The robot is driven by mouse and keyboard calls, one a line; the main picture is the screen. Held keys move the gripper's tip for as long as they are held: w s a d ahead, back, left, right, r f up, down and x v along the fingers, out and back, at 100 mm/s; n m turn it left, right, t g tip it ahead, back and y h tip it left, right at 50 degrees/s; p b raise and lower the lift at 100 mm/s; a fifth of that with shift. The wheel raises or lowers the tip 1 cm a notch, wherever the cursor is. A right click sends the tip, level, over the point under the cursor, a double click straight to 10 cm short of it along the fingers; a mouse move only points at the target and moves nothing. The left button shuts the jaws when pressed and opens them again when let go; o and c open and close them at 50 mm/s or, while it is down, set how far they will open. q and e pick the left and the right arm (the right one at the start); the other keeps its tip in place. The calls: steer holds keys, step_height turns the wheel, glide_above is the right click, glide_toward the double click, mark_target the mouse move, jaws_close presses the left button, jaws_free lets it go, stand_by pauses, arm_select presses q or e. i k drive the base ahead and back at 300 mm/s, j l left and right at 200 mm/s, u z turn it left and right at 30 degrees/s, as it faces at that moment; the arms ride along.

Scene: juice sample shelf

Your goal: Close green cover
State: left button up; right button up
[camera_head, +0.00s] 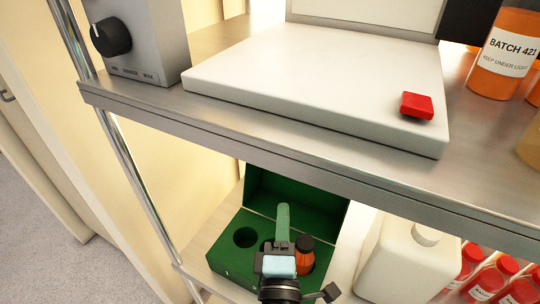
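A dark green box (233,270) stands on the lower shelf. Its green cover (323,213) is open and raised at the back. An empty round hole shows at the box's left, and an orange bottle (304,263) sits at its right. My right gripper (281,243) is in front of and over the middle of the box. A lighter green upright piece (283,221) shows just beyond it, against the cover; I cannot tell whether the gripper touches it. The finger gap is hidden from this angle. My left gripper is out of view.
The upper shelf (250,128) overhangs the box and hides the space above it. It bears a white plate device with a red button (417,105), a grey knob unit (140,40) and orange bottles. A white jug (395,262) and red-capped bottles stand right of the box.

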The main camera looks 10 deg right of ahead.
mark_target(321, 214)
steer(key=k+j, duration=0.15)
steer(key=j, duration=0.15)
steer(key=k+j, duration=0.15)
steer(key=j, duration=0.2)
steer(key=k+j, duration=0.1)
steer(key=j, duration=0.2)
steer(key=k+j, duration=0.15)
steer(key=j, duration=0.15)
